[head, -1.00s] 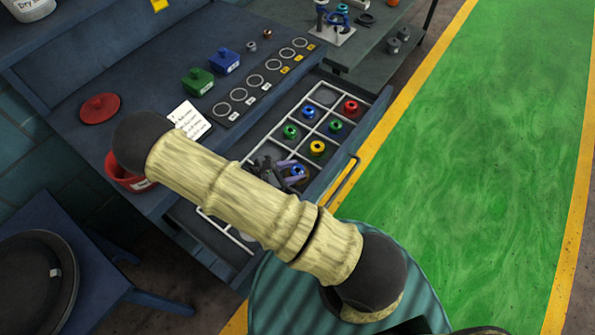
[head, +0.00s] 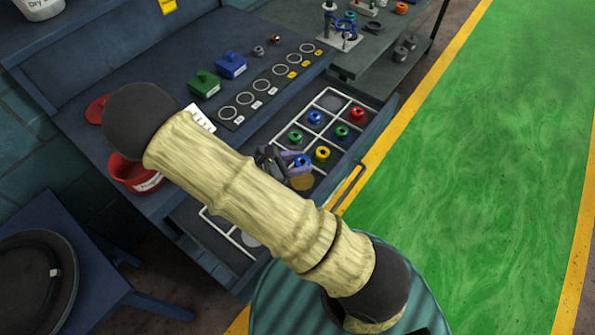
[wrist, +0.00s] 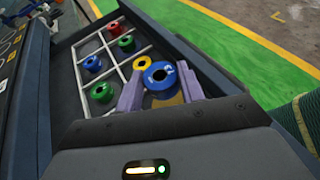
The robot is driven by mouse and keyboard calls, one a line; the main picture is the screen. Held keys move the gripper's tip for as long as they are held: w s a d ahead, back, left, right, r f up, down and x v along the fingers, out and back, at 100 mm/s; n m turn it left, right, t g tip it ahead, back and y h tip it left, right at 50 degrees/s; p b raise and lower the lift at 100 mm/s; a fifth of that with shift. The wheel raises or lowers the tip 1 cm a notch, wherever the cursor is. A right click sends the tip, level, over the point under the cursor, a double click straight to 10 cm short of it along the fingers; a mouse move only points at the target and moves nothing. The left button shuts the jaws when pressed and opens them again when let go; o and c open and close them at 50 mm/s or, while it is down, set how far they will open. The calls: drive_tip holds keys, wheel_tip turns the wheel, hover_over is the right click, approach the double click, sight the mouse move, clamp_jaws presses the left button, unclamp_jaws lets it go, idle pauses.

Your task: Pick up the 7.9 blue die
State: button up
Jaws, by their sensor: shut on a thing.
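My gripper (wrist: 160,90), with its purple fingers, is shut on a blue die (wrist: 160,76), a ring with a hole and a pale marking too small to read surely. In the head view the held blue die (head: 302,161) appears above a drawer compartment with a round gold spot (head: 302,182) under it. My arm hides part of the gripper (head: 288,160). A second blue die (head: 314,117) sits in another compartment of the drawer; it also shows in the wrist view (wrist: 92,63).
The drawer's white dividers (head: 308,132) separate red (head: 357,113), green (head: 342,132) and yellow (head: 322,153) dies. The bench holds a row of rings (head: 262,87), green (head: 205,84) and blue (head: 231,65) blocks and a red container (head: 130,175). Green floor lies open at right.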

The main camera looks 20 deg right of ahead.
drive_tip(key=shift+r, duration=1.45)
drive_tip(key=shift+f, duration=0.1)
